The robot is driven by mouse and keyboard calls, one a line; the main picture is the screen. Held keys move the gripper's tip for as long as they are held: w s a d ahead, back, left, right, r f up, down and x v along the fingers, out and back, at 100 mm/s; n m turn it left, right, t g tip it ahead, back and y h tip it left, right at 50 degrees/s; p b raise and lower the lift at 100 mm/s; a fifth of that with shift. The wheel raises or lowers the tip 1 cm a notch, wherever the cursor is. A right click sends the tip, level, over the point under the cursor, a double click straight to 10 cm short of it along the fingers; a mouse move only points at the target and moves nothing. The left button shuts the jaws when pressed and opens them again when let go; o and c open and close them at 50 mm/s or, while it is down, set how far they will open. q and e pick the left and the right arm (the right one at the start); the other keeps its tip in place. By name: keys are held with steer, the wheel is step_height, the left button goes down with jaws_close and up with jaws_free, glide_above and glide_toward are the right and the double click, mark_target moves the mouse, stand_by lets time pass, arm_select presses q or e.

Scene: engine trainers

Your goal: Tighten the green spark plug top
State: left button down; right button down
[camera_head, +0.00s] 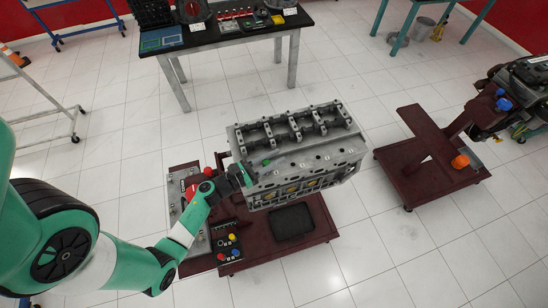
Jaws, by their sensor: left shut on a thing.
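The engine block (300,150) is a grey, metallic block on a dark red stand. A small green piece, which looks like the green spark plug top (266,161), shows at the left part of the block's upper side. My left gripper (249,176) reaches in from the lower left to the block's left end, close beside this green piece. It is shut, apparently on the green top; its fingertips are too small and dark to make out. How far the top sits in its hole cannot be told. My right gripper is out of view.
The stand's control box (227,246) with coloured buttons and a black tray (292,221) lie in front of the block. A second dark red stand (425,160) is at right. A black-topped table (225,34) stands behind. The tiled floor between them is clear.

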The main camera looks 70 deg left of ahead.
arm_select(q)
steer(key=shift+r, duration=0.15)
steer(key=c, duration=0.9)
jaws_free()
steer(key=shift+w, duration=0.1)
steer(key=s, duration=0.6)
steer(key=s+d+b, duration=0.1)
steer(key=s, duration=0.3)
steer(key=shift+d, duration=0.1)
steer(key=shift+s+d, duration=0.25)
steer(key=shift+s, duration=0.55)
steer(key=shift+o, duration=0.3)
